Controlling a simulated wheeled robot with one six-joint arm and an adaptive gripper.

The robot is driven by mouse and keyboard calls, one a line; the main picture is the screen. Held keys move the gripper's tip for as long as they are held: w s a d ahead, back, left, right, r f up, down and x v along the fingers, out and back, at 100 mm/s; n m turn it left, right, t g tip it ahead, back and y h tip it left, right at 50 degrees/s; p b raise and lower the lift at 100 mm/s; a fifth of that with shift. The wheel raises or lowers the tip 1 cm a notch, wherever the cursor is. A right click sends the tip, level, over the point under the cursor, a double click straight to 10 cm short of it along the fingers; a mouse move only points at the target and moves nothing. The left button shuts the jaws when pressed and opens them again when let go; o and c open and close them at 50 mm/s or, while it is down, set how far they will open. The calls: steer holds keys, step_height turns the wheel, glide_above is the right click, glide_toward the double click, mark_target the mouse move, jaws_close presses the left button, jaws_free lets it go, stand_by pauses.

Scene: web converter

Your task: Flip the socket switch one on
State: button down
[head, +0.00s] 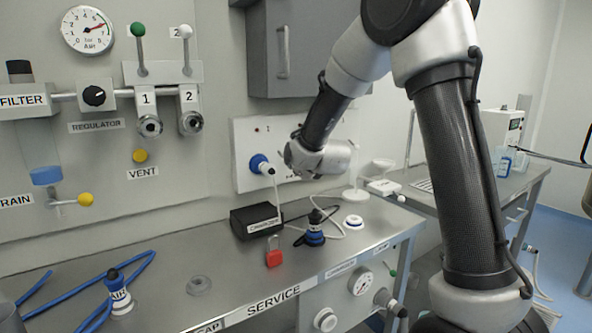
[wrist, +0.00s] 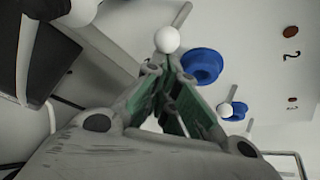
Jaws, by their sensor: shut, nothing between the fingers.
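The white socket panel (head: 245,180) is on the back wall. Its near blue socket (head: 259,163) has a white ball-ended lever (head: 271,171) and a small red dot above. In the wrist view, a white ball (wrist: 167,39) on a rod is just beyond my fingertips, beside a blue socket (wrist: 203,66). Contact cannot be told. A second blue socket (wrist: 239,111) with a white ball is farther right, and a "2" label (wrist: 290,56) is on the panel. My gripper (head: 287,156) is shut and empty, right of the near socket. My gripper also shows in the wrist view (wrist: 167,72); my wrist hides part of the panel.
A black box (head: 252,222), a red padlock-like piece (head: 274,258) and a blue-black connector (head: 314,236) with a cable are on the bench (head: 235,285) below. A grey cabinet (head: 267,55) hangs above the panel. Valves and gauges fill the left wall.

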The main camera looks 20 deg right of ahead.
steer(key=shift+r, duration=0.2)
steer(key=r, duration=0.2)
steer(key=shift+s+d+r, duration=0.1)
steer(key=shift+s+r, duration=0.25)
steer(key=shift+r, duration=0.15)
steer(key=shift+r, duration=0.7)
